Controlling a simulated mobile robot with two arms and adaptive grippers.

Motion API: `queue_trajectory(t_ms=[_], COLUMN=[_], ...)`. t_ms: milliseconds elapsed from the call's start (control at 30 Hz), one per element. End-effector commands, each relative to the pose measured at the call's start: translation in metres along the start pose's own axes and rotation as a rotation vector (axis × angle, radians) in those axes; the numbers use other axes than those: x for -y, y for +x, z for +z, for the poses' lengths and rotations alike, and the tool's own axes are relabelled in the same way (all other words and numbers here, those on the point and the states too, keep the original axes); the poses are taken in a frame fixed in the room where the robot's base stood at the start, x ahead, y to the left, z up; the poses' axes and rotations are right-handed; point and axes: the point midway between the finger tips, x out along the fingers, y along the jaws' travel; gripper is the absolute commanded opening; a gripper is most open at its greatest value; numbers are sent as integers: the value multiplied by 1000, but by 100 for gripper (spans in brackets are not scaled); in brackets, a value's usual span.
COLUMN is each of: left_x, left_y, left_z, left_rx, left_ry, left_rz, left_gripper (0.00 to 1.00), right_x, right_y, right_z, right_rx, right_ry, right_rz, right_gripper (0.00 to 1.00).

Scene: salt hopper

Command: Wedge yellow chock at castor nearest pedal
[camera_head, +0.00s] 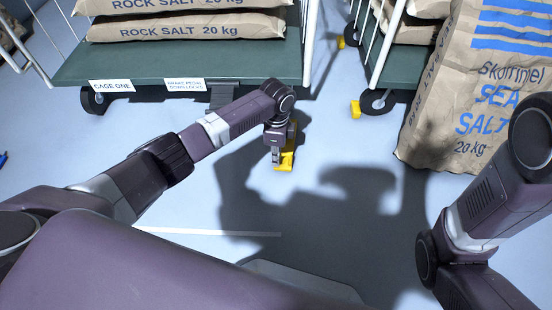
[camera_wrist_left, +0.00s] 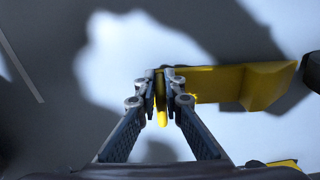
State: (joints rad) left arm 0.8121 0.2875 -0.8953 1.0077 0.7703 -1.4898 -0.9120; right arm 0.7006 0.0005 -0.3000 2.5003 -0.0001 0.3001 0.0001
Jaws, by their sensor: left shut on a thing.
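My left gripper (camera_head: 276,160) is shut on a yellow chock (camera_head: 287,160), low over the floor in front of cage one. In the left wrist view the fingertips (camera_wrist_left: 161,88) pinch a thin upright part of the chock (camera_wrist_left: 245,84), and its wedge body extends right. I cannot tell whether it touches the floor. The dark brake pedal (camera_head: 222,96) is at cage one's front edge, beside a label (camera_head: 185,85). Cage one's front left castor (camera_head: 95,101) shows; my left arm covers the area near its front right corner. My right gripper is out of view.
A second cage (camera_head: 403,66) stands right, with a yellow chock (camera_head: 355,109) beside its castor (camera_head: 377,102). Another yellow piece (camera_head: 341,43) lies farther back. A large sea salt bag (camera_head: 480,100) stands at the right. Rock salt bags (camera_head: 187,26) lie on cage one.

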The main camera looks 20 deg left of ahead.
Motion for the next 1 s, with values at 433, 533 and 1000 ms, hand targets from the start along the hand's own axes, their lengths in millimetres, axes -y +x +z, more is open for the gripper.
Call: queue_trajectory(t_ms=[433, 533, 1000], left_x=[10, 11, 21], left_y=[2, 3, 5], left_z=[0, 0, 2], left_rx=[-2, -2, -1], left_ry=[-1, 0, -1], left_rz=[-2, -2, -2], left_gripper=[0, 0, 0], right_x=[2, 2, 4], right_y=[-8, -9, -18], right_z=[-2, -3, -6], right_rx=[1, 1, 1], right_ry=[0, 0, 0], right_rz=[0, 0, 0], right_gripper=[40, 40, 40])
